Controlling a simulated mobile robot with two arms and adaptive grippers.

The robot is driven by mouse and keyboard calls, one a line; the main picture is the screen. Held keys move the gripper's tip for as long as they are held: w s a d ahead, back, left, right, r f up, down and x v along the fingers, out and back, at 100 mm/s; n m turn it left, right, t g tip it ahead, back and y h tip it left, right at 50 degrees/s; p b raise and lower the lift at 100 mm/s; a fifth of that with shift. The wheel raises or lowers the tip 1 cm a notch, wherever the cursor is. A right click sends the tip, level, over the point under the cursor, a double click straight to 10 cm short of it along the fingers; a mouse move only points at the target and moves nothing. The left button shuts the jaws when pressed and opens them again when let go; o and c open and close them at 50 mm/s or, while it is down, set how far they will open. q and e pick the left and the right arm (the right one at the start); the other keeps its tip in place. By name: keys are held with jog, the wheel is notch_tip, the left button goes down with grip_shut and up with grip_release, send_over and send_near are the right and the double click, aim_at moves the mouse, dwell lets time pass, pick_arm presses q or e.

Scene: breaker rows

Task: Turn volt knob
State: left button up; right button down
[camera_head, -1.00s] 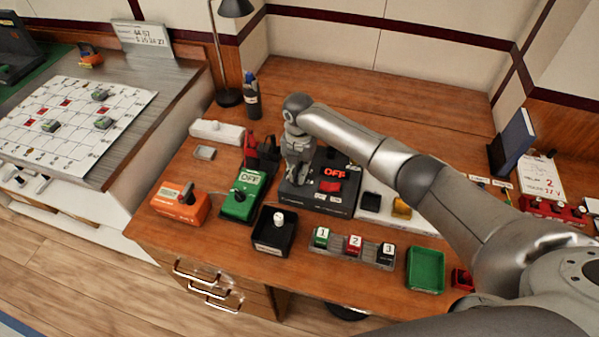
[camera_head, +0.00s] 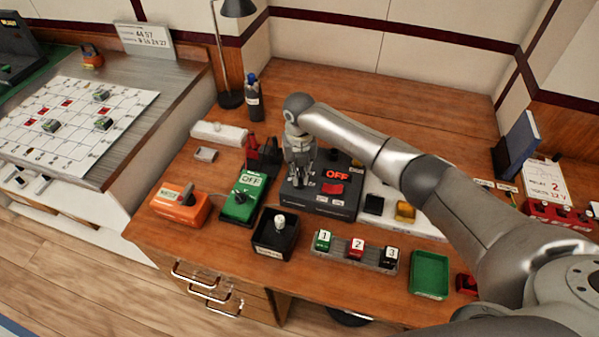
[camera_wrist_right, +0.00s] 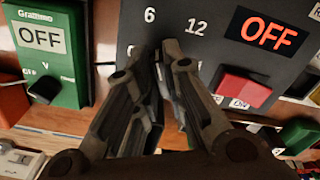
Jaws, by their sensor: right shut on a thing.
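The volt knob is hidden between the fingers of my right gripper, on a dark grey control box (camera_head: 322,204). The box carries a lit orange "OFF" sign (camera_wrist_right: 269,31) and a red switch (camera_wrist_right: 244,88). In the right wrist view the markings "6" and "12" show on the panel just beyond the fingertips. My right gripper (camera_head: 299,180) points down onto the left part of the box; its fingers (camera_wrist_right: 164,62) are close together, shut on the knob. My left gripper is not in view.
A green "OFF" box (camera_head: 242,200) and an orange box (camera_head: 178,206) stand left of the control box. In front are a black tray with a white knob (camera_head: 275,240), numbered blocks (camera_head: 356,248) and a green tray (camera_head: 430,273). A dark bottle (camera_head: 253,100) stands behind.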

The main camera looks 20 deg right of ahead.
aim_at(299, 175)
jog(key=c, duration=1.5)
grip_release()
notch_tip(299, 175, up, 12)
